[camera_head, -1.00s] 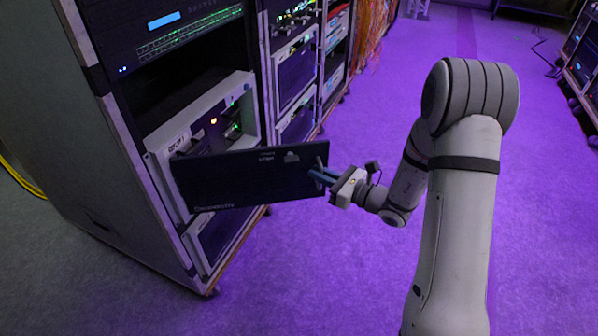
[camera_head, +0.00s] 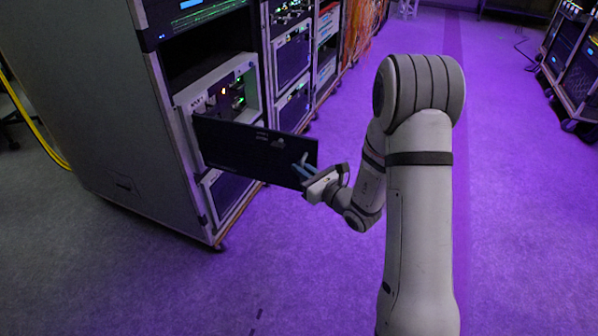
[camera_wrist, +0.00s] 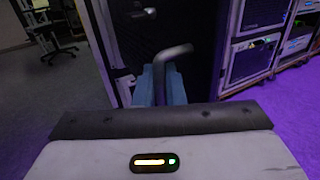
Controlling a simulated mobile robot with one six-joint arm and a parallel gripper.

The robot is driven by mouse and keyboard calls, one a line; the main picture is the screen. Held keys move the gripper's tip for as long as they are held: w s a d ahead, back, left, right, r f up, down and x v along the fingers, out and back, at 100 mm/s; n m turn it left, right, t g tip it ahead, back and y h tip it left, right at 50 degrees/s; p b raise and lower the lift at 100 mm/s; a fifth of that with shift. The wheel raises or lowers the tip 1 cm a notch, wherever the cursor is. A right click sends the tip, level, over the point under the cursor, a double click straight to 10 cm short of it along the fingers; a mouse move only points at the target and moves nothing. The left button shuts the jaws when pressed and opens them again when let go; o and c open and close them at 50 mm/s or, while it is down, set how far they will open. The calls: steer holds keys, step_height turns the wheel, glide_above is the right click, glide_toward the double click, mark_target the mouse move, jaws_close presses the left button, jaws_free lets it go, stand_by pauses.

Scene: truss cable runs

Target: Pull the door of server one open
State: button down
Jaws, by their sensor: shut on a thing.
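The door of server one (camera_head: 240,148) is a dark panel standing wide open, swung out from the front of the light-grey server housing (camera_head: 183,103). Small lit parts show inside the housing. My gripper (camera_head: 303,166) is at the door's free edge, its blue fingers shut on the door handle. In the wrist view, the handle (camera_wrist: 173,52) is a bent grey bar between the blue fingertips (camera_wrist: 160,84). The fingers hide its lower part. The dark door panel (camera_wrist: 195,30) stands behind it.
The grey rack (camera_head: 80,90) holds server one, with more racks (camera_head: 292,60) behind it. Another rack row (camera_head: 575,60) stands at far right. A yellow cable (camera_head: 38,135) lies at left. The purple-lit floor (camera_head: 500,200) is clear.

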steer(key=shift+s+a, duration=0.25)
steer(key=c, duration=1.7)
jaws_free()
steer(key=shift+a, duration=0.1)
steer(key=shift+s, duration=0.1)
steer(key=p+v, duration=0.1)
steer(key=v, duration=0.6)
steer(key=shift+s+d+p, duration=0.25)
steer(key=shift+s+p, duration=0.05)
